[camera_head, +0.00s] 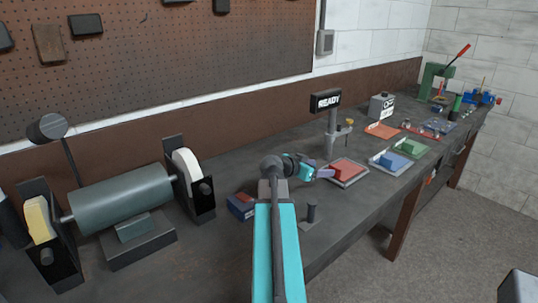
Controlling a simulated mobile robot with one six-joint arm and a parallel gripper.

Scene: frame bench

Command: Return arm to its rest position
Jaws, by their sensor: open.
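My arm, teal and dark grey, reaches forward from the bottom middle over the dark workbench (225,270). My gripper (326,173) is at its end, pointing right, open, close to a red block (347,168) on a grey-rimmed tray (362,176). The small view does not show clearly whether the fingers touch the block. Nothing is visibly held between them.
A bench grinder (122,200) fills the left side. A blue and red box (240,206) and a small dark post (311,214) flank my arm. A READY sign (325,101) stands behind the gripper. Trays with a blue block (393,161) and a green block (413,147) lie right.

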